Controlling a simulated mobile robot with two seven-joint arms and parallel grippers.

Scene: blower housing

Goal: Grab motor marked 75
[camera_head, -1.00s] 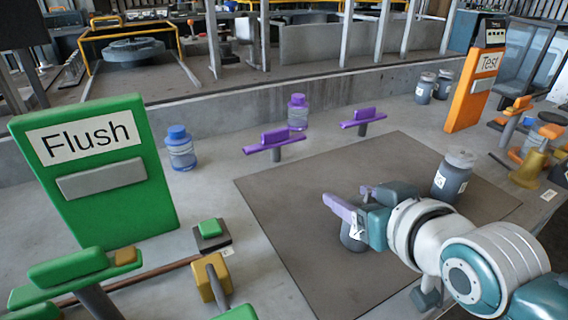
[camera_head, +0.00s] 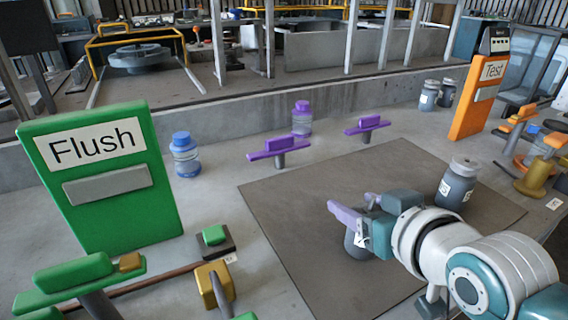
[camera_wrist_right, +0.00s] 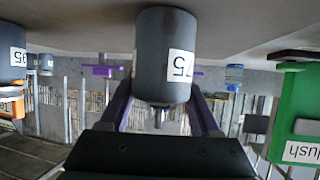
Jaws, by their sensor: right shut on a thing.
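The motor marked 75 (camera_head: 360,245) is a dark grey cylinder on the brown mat, partly hidden by my right gripper in the head view. My right gripper (camera_head: 356,210) has purple fingers, shut on this motor. In the right wrist view the motor (camera_wrist_right: 165,58) sits between the two fingers, its white 75 label upside down. I cannot tell whether the motor still touches the mat. A second grey motor (camera_head: 457,184) with a white label and pale top stands on the mat to the right and behind. My left gripper is not in view.
The green Flush panel (camera_head: 100,178) stands at the left, the orange Test panel (camera_head: 479,97) at the back right. Purple stands (camera_head: 280,149), a blue-capped bottle (camera_head: 185,155) and a purple bottle (camera_head: 302,119) are behind the brown mat (camera_head: 300,225). The mat's left part is clear.

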